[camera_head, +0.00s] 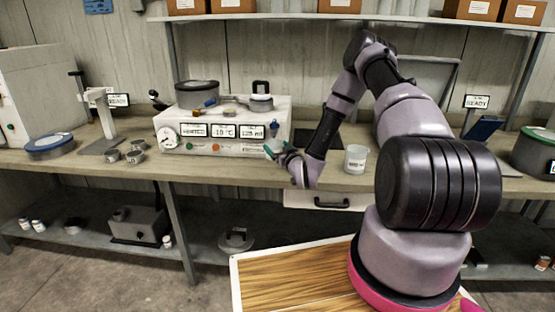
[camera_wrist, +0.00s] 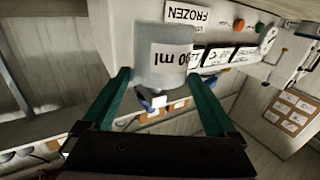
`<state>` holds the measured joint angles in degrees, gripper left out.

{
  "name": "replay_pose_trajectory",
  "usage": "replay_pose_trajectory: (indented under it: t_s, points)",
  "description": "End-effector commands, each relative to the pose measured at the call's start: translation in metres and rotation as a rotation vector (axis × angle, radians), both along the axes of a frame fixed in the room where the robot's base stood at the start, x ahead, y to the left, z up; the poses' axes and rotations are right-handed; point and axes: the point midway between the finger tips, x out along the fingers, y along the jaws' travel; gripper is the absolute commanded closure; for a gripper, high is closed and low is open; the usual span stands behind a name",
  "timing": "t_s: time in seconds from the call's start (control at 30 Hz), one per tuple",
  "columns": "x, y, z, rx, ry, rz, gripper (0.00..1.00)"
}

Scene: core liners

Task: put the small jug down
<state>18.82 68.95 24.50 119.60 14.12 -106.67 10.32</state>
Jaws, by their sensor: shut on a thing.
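In the head view my gripper (camera_head: 284,154) is low at the front right corner of the white machine (camera_head: 220,130), near the bench edge. The jug is hard to make out there. I cannot tell whether it touches anything.
A labelled white beaker (camera_head: 355,158) stands on the bench (camera_head: 330,172) to the right of my gripper. A drawer with a dark handle (camera_head: 331,203) is below. Small grey tins (camera_head: 135,156) and a round blue-rimmed tin (camera_head: 50,146) are at the left. Bench left of the machine has some free room.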

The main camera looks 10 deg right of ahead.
Motion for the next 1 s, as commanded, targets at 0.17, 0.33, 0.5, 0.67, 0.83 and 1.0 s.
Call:
replay_pose_trajectory:
  t_s: [0.17, 0.33, 0.5, 0.67, 0.83, 1.0]
  points:
    - [0.0, 0.0, -0.013, 0.0, -0.002, -0.001, 0.66]
    - [0.0, 0.0, -0.032, 0.0, -0.002, -0.001, 0.66]
    - [0.004, -0.001, -0.05, -0.001, -0.004, 0.0, 0.66]
    - [0.004, -0.002, -0.05, 0.0, -0.004, -0.001, 0.66]
    - [0.004, -0.002, -0.053, 0.001, -0.003, -0.001, 0.66]
    - [0.004, -0.002, -0.053, 0.0, -0.003, -0.001, 0.0]
